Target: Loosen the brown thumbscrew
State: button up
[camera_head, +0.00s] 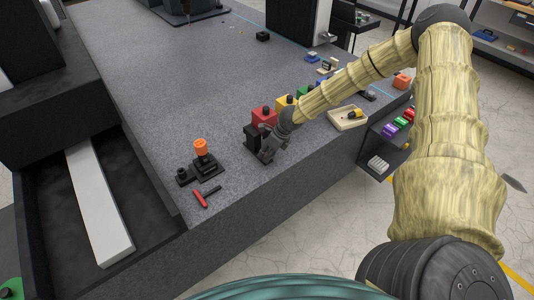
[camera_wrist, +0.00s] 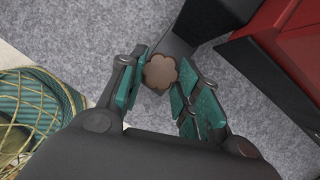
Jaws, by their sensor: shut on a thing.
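The brown thumbscrew (camera_wrist: 160,71) shows in the wrist view as a lobed round knob, seen from above. My gripper (camera_wrist: 156,82) is shut on it, with the teal finger pads on its left and right sides. A dark block or bracket (camera_wrist: 172,43) lies just behind the knob. In the head view my gripper (camera_head: 266,155) is low at the front edge of the granite bed, beside a black block (camera_head: 252,137). The thumbscrew is hidden there by my gripper.
A red block (camera_head: 263,115) stands close behind my gripper, with yellow and green blocks in line beyond it. An orange-topped fixture (camera_head: 201,148) and a red-handled tool (camera_head: 201,198) are to the left. A cream tray (camera_head: 334,122) is to the right. The granite bed (camera_head: 175,80) is largely clear behind.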

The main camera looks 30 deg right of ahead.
jog(key=shift+d, duration=0.1)
jog(key=o, duration=1)
jog(key=shift+r, duration=0.15)
jog(key=v, duration=1.1)
jog(key=shift+r, duration=0.35)
jog(key=shift+d, duration=0.1)
